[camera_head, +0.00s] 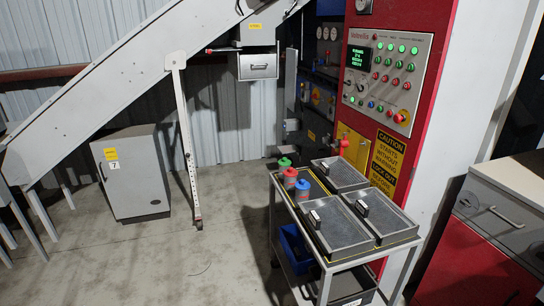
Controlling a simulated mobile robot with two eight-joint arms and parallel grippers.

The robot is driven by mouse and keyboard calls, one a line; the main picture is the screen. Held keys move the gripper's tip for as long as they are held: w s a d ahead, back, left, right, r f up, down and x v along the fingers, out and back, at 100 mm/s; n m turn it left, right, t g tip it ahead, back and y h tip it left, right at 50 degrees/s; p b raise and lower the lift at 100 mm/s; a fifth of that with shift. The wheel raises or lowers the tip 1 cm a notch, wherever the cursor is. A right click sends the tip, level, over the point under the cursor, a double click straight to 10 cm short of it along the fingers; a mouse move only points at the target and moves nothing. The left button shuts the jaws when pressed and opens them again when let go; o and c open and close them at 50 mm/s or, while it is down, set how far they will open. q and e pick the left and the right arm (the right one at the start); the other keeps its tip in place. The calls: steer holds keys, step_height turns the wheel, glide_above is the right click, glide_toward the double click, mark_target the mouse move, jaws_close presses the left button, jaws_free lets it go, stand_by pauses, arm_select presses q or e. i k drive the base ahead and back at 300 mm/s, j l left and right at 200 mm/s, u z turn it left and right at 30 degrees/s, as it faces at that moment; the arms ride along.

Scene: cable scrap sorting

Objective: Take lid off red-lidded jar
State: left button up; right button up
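The red-lidded jar (290,176) appears to be the middle one of a short row of small jars along the left edge of the cart top. Its red lid appears to be on; it is small in the picture. A blue-lidded jar (303,188) stands just in front and to the right. Neither of my grippers is in view.
The red control cabinet (424,108) stands behind. Concrete floor (190,265) left of the cart is clear.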

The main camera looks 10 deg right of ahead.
mark_target(291, 172)
steer(key=i+j, duration=0.1)
steer(key=i, duration=1.6)
steer(key=i+z, duration=0.3)
steer(key=i, duration=0.2)
steer(key=i+j+z, duration=0.3)
steer(key=i, duration=0.2)
steer(key=l, duration=0.1)
